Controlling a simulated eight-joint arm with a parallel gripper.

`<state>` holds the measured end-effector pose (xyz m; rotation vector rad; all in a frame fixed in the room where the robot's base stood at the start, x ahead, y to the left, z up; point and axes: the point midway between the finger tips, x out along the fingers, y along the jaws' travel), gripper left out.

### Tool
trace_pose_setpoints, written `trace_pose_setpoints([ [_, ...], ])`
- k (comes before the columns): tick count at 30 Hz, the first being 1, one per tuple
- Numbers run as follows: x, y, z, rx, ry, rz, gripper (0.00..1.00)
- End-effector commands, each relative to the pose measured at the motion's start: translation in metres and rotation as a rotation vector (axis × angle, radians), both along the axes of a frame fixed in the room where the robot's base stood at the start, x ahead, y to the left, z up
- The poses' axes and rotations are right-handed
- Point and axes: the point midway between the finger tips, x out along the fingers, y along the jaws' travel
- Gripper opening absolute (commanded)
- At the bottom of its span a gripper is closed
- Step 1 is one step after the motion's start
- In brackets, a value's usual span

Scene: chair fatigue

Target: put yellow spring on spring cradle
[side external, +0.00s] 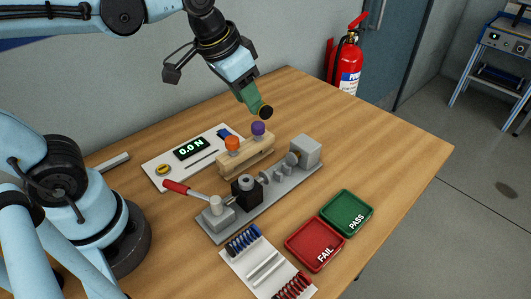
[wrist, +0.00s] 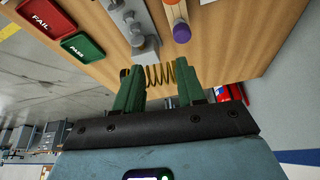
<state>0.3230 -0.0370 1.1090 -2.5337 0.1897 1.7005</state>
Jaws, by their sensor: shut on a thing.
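The yellow spring (wrist: 160,77) is held between the green fingers of my gripper (side external: 260,106), which are shut on it, seen in the wrist view. In the side view the fingers hide its coils; a round dark end shows at the fingertips. The gripper is in the air above the table, behind and above the grey metal fixture (side external: 236,221). Small grey supports (side external: 281,173), which look like the spring cradle, stand on the fixture between a black block and a grey end block. They look empty. The fixture (wrist: 140,18) also shows in the wrist view, apart from the spring.
A wooden block (side external: 247,163) with orange and purple knobs stands behind the fixture. A force readout (side external: 190,148) lies to its left. A red FAIL tray (side external: 314,244), green PASS tray (side external: 346,213) and white rack (side external: 257,265) with blue and red springs are in front. The table's right side is clear.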

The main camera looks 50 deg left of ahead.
Motion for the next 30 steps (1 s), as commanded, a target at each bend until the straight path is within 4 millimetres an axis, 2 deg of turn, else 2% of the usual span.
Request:
trace_pose_setpoints([
  [1, 0.004, 0.013, 0.002, 0.0, -0.001, 0.049, 0.1],
  [3, 0.007, 0.024, 0.003, -0.001, -0.002, 0.097, 0.1],
  [6, 0.009, 0.033, 0.004, -0.002, -0.004, 0.135, 0.1],
  [10, 0.007, 0.024, 0.003, -0.001, -0.003, 0.101, 0.1],
  [14, -0.003, -0.01, -0.001, 0.0, 0.0, -0.036, 0.1],
  [20, -0.038, -0.079, -0.011, 0.001, 0.006, -0.35, 0.1],
  [24, -0.071, -0.12, -0.018, 0.003, 0.008, -0.575, 0.1],
  [30, -0.128, -0.167, -0.029, 0.002, 0.008, -0.894, 0.1],
])
